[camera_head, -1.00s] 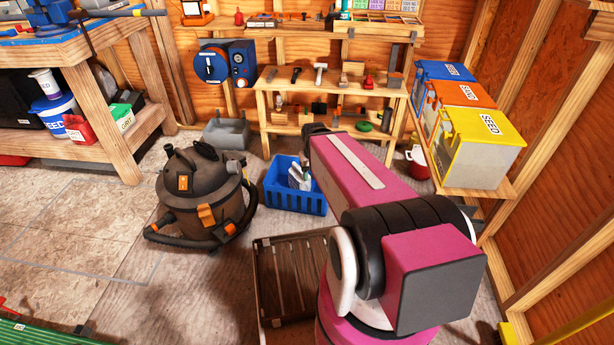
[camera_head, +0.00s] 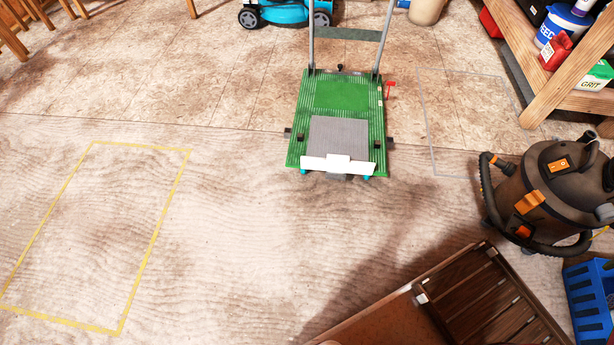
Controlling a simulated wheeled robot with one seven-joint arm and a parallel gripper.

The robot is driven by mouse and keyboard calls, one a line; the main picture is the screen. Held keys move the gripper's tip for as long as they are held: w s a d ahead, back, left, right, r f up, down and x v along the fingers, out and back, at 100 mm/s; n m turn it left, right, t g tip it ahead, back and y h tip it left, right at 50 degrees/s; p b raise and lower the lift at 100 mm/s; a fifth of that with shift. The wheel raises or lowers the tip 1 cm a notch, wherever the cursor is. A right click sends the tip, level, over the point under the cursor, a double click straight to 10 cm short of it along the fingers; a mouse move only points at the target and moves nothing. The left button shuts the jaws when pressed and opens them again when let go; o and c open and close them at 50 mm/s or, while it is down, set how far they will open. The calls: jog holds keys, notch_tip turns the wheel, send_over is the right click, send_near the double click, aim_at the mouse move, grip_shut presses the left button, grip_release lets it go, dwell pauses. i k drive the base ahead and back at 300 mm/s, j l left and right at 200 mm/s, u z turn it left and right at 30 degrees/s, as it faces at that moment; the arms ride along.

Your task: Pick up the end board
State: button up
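A white board (camera_head: 338,164) lies across the near end of a green flat cart (camera_head: 308,140); nothing in view is labelled as the end board, so I cannot tell if this is it. The cart has a grey mat (camera_head: 338,135) in its middle, small dark blocks at its sides and an upright grey handle frame (camera_head: 346,34) at its far end. My gripper and arm are not in view now.
A yellow taped rectangle (camera_head: 146,240) on the left floor is empty. A shop vacuum (camera_head: 552,195) and blue crate (camera_head: 592,300) stand right. A brown slatted tray (camera_head: 490,305) is at the lower right. A blue mower (camera_head: 285,15) stands at the back.

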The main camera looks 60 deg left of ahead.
aim_at(333, 164)
jog(key=u, duration=2.7)
jog(key=i+j+z, duration=0.2)
jog(key=j, duration=0.15)
jog(key=i+j+z, duration=0.2)
jog(key=j, duration=0.2)
jog(key=j+z, duration=0.2)
jog(key=j, duration=0.15)
jog(key=i+j+z, duration=0.2)
jog(key=j, duration=0.25)
jog(key=k+l, duration=0.05)
jog(key=k, duration=0.05)
